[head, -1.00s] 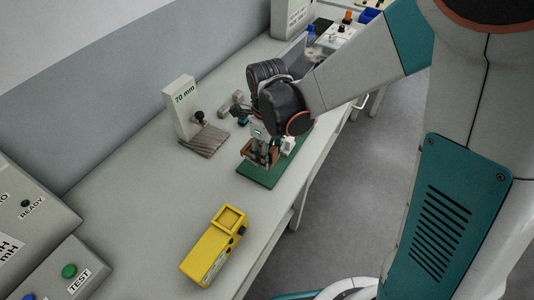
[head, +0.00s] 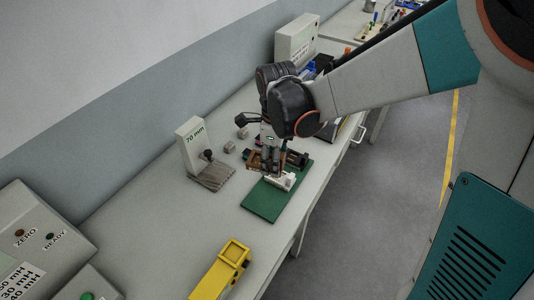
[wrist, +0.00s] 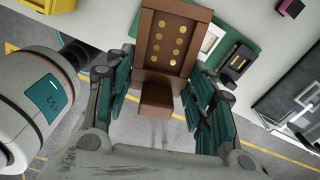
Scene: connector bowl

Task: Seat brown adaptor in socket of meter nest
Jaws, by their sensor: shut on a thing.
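The brown adaptor (wrist: 172,45) is held between the teal-padded fingers of my gripper (wrist: 160,88) in the wrist view. Its face shows two rows of gold contacts, and a brown block sticks out toward the palm. In the head view my gripper (head: 268,162) holds the adaptor (head: 254,161) over the far part of the green board, seemingly above its surface. The yellow meter (head: 217,278) lies nearer on the bench, cut off by the frame's bottom edge. Its square, framed nest (head: 235,252) faces up at the far end; the socket inside is too small to make out.
The green board (head: 265,203) carries a white part (head: 284,181) and dark parts. A grey 70 mm stand (head: 190,146) and small grey blocks (head: 230,147) stand to the left. Control boxes (head: 40,245) fill the near left. Bench between board and meter is clear.

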